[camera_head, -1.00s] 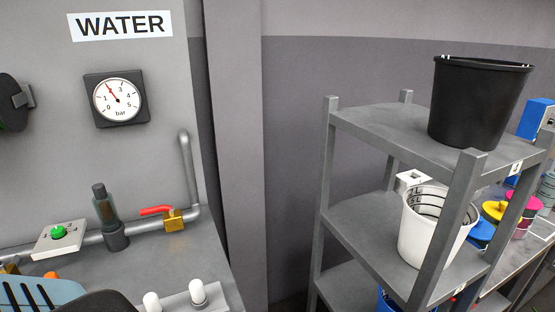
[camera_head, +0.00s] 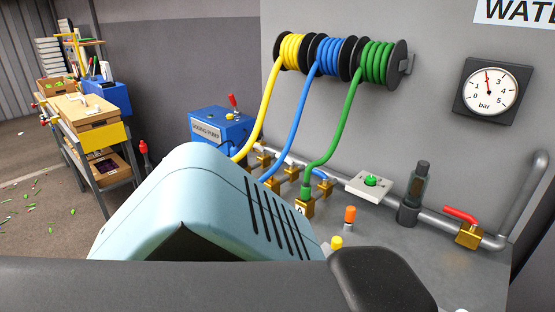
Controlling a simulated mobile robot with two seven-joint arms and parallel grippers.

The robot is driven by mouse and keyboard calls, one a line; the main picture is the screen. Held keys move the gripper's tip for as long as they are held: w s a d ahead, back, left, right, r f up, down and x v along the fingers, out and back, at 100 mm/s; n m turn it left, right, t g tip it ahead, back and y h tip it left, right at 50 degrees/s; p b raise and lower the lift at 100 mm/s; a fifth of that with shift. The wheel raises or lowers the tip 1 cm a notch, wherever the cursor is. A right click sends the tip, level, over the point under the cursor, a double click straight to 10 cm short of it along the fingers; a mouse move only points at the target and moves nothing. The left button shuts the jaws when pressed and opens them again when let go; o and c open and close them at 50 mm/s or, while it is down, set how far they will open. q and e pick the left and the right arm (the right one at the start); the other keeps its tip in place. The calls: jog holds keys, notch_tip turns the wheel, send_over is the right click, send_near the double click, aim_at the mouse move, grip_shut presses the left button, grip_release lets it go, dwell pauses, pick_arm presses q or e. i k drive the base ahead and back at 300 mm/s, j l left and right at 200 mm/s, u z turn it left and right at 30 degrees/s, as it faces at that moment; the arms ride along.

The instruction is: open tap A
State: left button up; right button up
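A brass tap (camera_head: 307,207) sits at the lower end of the green hose, with a small white label below that looks like an A. More brass fittings (camera_head: 286,177) stand along the pipe behind it, by the blue and yellow hoses. Their handles cannot be made out clearly. A separate brass valve (camera_head: 469,236) with a red lever is on the pipe at the right. Neither of my grippers shows in the view. A pale blue vented casing and dark parts in the foreground, apparently mine, hide part of the bench.
Yellow, blue and green hose reels (camera_head: 335,60) hang on the wall. A pressure gauge (camera_head: 488,91) is at the right. A blue dosing pump (camera_head: 222,128) stands left of the taps. A white box with a green button (camera_head: 370,183) is on the bench. A cart (camera_head: 92,125) stands far left.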

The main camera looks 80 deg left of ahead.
aim_at(314, 171)
jog(key=u, duration=2.2)
jog(key=j+z, duration=0.25)
jog(key=k+l, duration=0.05)
jog(key=l, duration=0.05)
